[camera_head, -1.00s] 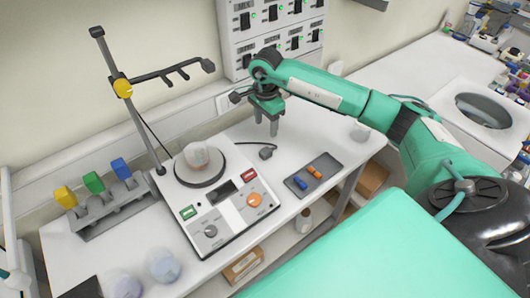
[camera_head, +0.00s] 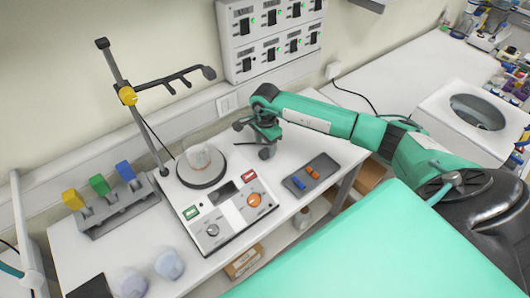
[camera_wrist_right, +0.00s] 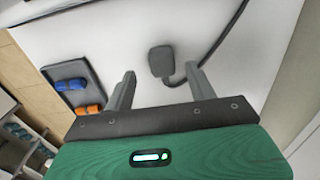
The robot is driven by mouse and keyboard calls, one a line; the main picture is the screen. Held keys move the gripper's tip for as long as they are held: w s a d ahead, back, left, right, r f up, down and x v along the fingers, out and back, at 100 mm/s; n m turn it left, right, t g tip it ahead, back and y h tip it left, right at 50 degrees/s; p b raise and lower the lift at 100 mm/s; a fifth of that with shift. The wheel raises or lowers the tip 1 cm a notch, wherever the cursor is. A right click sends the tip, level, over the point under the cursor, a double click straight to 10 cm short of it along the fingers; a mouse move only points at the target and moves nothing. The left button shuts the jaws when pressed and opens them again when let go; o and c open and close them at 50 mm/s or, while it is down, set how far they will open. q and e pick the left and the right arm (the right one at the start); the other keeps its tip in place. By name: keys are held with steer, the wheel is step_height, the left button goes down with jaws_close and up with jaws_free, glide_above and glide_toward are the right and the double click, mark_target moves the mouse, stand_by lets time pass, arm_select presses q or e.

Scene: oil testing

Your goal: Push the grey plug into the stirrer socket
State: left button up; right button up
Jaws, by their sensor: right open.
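The grey plug (camera_wrist_right: 161,62) lies on the white bench with its dark cable running off to the right in the right wrist view. My right gripper (camera_wrist_right: 161,72) is open, with one finger on each side of the plug and a gap to each. In the head view my right gripper (camera_head: 266,152) is low over the bench and mostly hides the plug. The white stirrer (camera_head: 228,212) stands to its left, with a glass vessel (camera_head: 200,156) on its round plate. I cannot pick out the stirrer's socket. My left gripper is out of view.
A dark tray (camera_head: 322,168) with blue and orange pieces lies right of the gripper, near the bench edge. A stand (camera_head: 118,80) with a clamp arm rises behind the stirrer. A wall outlet plate (camera_head: 227,103) and a switch panel (camera_head: 270,35) are behind.

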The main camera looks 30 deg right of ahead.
mark_target(265, 151)
step_height(265, 151, down, 3)
steer(key=shift+w+p, duration=0.15)
steer(key=shift+p, duration=0.75)
steer(key=shift+d+f, duration=0.1)
steer(key=shift+f, duration=0.35)
steer(key=c, duration=1)
steer(key=shift+r, duration=0.1)
steer(key=shift+w+r+b, duration=0.1)
steer(key=shift+r+b, duration=0.2)
steer(key=shift+r, duration=0.15)
step_height(265, 151, up, 19)
steer(key=b, duration=0.6)
